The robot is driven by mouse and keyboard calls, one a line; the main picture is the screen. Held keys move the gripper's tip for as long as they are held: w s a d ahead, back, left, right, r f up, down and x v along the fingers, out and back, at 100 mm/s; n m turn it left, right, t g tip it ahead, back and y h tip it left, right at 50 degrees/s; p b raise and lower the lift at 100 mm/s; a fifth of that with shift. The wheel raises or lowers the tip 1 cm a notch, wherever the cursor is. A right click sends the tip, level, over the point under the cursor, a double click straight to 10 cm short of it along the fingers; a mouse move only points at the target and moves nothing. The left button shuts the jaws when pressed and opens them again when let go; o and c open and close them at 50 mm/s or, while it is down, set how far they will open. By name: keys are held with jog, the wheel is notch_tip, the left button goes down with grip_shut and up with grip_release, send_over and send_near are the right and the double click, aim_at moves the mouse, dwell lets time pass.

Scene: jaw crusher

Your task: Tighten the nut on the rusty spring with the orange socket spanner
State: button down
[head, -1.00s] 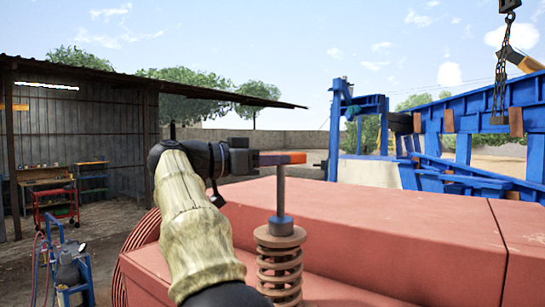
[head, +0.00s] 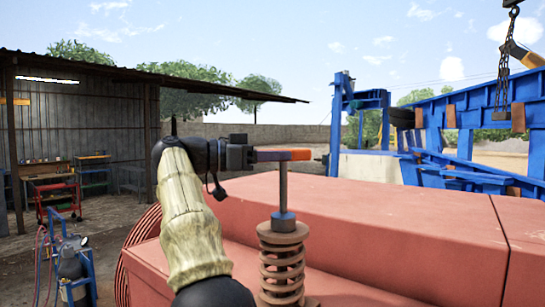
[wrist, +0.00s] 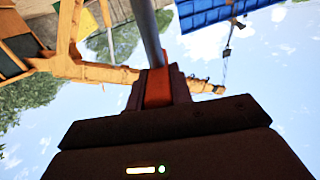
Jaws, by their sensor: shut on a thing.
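The rusty spring (head: 282,270) stands upright at the bottom middle of the head view, against the red machine body. The orange socket spanner (head: 301,155) has its handle level and its grey shank pointing down. Its blue-grey socket (head: 284,222) sits at the top of the spring, and the nut is hidden there. My gripper (head: 272,156) is shut on the orange handle, above and left of the spring. In the wrist view, the orange handle (wrist: 158,90) lies between the fingers, with the grey shank crossing above it.
The red machine body (head: 390,225) fills the lower right, close below my gripper. A blue steel frame (head: 470,115) and a hanging chain (head: 503,65) stand farther right. An open shed (head: 80,130), a red trolley (head: 57,200) and a blue cart (head: 75,265) are at left.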

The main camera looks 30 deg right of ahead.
jog(key=shift+s+f+n+t, duration=0.1)
jog(key=shift+f+n+t, duration=0.2)
